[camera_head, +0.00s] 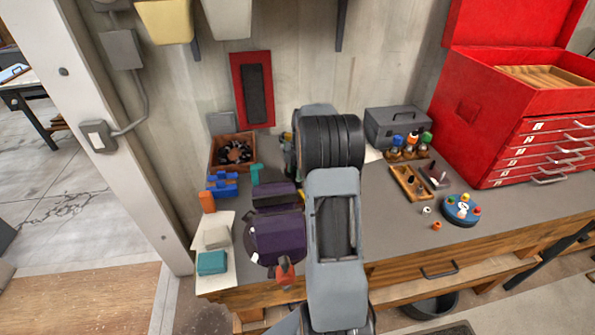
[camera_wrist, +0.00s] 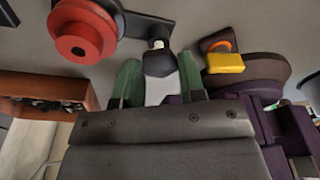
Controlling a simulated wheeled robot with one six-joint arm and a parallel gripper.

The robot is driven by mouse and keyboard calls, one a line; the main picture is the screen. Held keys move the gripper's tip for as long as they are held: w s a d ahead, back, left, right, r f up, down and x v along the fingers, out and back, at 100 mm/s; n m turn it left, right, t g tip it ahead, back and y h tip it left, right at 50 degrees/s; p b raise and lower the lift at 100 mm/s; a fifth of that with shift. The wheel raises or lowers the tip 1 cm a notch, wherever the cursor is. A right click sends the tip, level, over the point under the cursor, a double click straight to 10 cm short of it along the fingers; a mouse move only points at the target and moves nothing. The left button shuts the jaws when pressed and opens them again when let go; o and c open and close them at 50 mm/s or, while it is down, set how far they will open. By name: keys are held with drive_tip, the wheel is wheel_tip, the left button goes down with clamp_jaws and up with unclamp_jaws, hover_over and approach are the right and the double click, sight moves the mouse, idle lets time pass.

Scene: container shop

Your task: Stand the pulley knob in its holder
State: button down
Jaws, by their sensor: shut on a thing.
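In the wrist view my gripper (camera_wrist: 158,82) has its two green fingers on either side of a small dark faceted piece (camera_wrist: 160,63), which looks like the pulley knob. A short pale stem shows at its far end. The fingers are shut on it. A dark flat bar lies behind it, beside a red-orange round pulley (camera_wrist: 80,42) with a central hole. I cannot tell whether the knob touches the bar, or which thing is its holder. In the head view my own arm hides the fingers and the knob.
A wooden crate of dark parts (camera_head: 250,141) stands at the bench's back left; purple pieces (camera_head: 279,235) lie left of my arm. A grey toolbox (camera_head: 392,123), a wooden tray (camera_head: 402,190) and a blue disc (camera_head: 460,219) are to the right, near a red tool chest (camera_head: 480,105).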

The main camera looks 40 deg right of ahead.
drive_tip(key=c, duration=0.6)
unclamp_jaws()
drive_tip(key=shift+r, duration=0.1)
drive_tip(key=shift+r+p, duration=2.25)
drive_tip(key=shift+r, duration=1.2)
drive_tip(key=shift+s+f, duration=0.1)
drive_tip(key=shift+f, duration=0.05)
